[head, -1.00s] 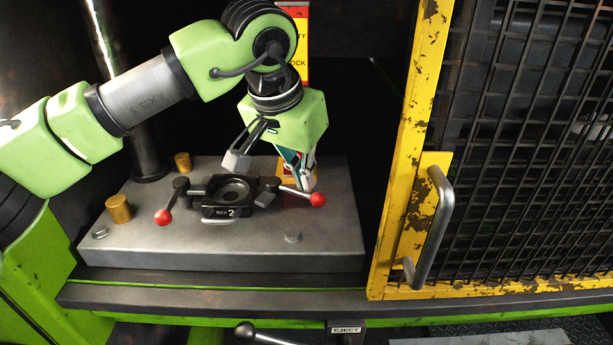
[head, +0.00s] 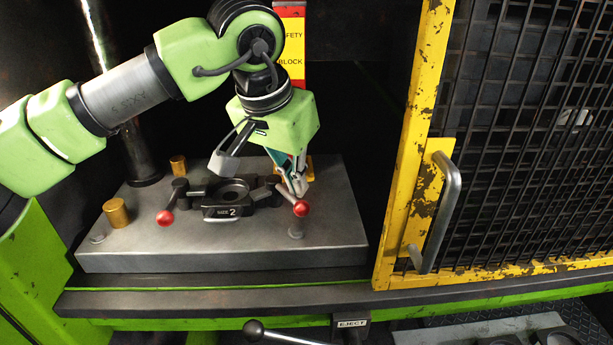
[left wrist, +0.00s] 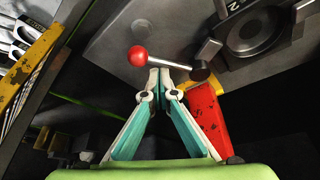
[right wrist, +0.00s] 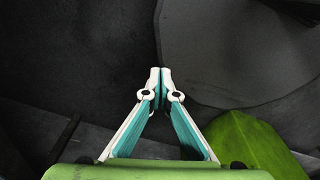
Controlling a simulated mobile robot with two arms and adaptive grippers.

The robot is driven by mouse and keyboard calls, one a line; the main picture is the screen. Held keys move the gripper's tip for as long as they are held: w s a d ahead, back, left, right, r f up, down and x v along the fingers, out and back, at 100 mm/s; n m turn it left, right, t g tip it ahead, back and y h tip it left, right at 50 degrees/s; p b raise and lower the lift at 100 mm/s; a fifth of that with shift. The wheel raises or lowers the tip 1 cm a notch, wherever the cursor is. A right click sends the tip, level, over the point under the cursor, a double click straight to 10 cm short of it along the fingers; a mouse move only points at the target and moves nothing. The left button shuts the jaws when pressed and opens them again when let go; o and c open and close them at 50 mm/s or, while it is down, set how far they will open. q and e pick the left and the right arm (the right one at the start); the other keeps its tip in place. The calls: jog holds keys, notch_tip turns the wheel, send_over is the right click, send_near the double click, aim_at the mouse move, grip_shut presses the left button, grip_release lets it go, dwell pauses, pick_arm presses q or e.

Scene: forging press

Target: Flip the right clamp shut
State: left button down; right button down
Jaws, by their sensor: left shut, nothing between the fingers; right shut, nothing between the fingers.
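The right clamp (head: 276,187) sits at the right side of a dark die holder (head: 220,210) marked with a 2. Its lever ends in a red ball (head: 301,208) and points toward the front right. The ball also shows in the left wrist view (left wrist: 138,55). My left gripper (head: 298,191) is shut and empty, with its fingertips against or very near the lever just behind the ball.
The left clamp lever, with a red ball (head: 165,217), points toward the front left. Brass posts (head: 117,212) stand on the grey plate (head: 220,259). A yellow mesh gate (head: 405,180) stands at the right. A red and yellow safety block (head: 291,45) is behind my arm.

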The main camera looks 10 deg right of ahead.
pick_arm(q)
jog(key=shift+s+a+f+b, duration=0.2)
jog(key=shift+s+a+b, duration=0.15)
jog(key=shift+a, duration=0.55)
jog(key=shift+s+a+r, duration=0.15)
jog(key=shift+a, duration=0.4)
pick_arm(e)
jog(key=shift+d+f, duration=0.35)
jog(key=shift+f, duration=0.45)
pick_arm(q)
jog(key=shift+a, duration=0.15)
pick_arm(e)
jog(key=shift+a, duration=0.4)
